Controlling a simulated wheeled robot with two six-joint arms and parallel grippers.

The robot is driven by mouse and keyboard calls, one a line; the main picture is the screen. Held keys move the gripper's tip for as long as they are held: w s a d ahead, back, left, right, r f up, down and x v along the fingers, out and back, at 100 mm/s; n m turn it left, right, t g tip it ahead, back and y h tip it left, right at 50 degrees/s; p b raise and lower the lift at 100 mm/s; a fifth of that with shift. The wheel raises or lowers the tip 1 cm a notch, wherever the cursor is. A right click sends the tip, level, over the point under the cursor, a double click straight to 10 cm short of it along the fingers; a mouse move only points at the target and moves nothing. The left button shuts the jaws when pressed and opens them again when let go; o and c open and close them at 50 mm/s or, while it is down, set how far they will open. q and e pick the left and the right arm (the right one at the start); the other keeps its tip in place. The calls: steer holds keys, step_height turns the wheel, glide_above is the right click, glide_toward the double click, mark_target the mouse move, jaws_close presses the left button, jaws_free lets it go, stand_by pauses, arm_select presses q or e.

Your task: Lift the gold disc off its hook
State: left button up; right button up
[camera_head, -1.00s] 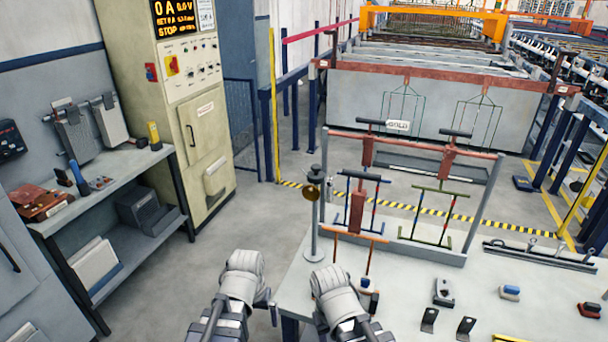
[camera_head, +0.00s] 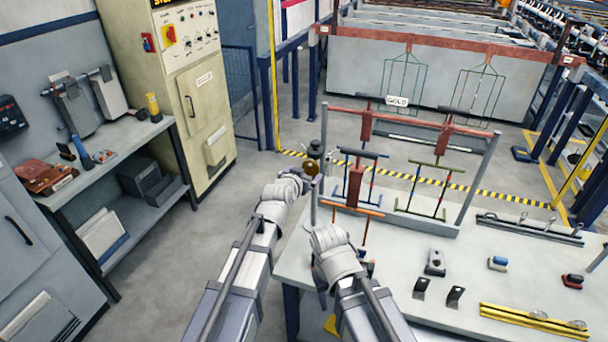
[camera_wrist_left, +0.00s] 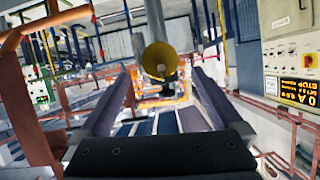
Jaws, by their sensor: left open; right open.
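The gold disc (camera_head: 312,167) hangs near the top of a thin grey post (camera_head: 313,205) at the left end of the table. The hook itself is too small to make out. My left gripper (camera_head: 309,182) is at the disc, just below and beside it in the head view. In the left wrist view the disc (camera_wrist_left: 160,61) is ahead, in line with the gap between the open fingers of my left gripper (camera_wrist_left: 162,82); contact cannot be told. My right gripper (camera_head: 322,278) is over the table's near left edge, its fingers mostly hidden behind its wrist.
A red-barred rack frame (camera_head: 400,120) with hanging racks stands close right of the post. The table (camera_head: 390,285) holds small clamps, brackets and yellow bars (camera_head: 535,322).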

mark_target(310, 168)
arm_select(q)
steer(key=shift+b+x, duration=1.5)
steer(key=shift+x, duration=2.45)
steer(key=c, duration=1.3)
steer(key=o, duration=0.8)
steer(key=c, duration=0.8)
steer(key=shift+a, duration=0.1)
steer(key=shift+s+r, duration=0.1)
steer(key=shift+r, duration=0.1)
steer(key=shift+s+r+p, duration=0.1)
steer(key=shift+r+p, duration=0.2)
steer(key=shift+p, duration=0.2)
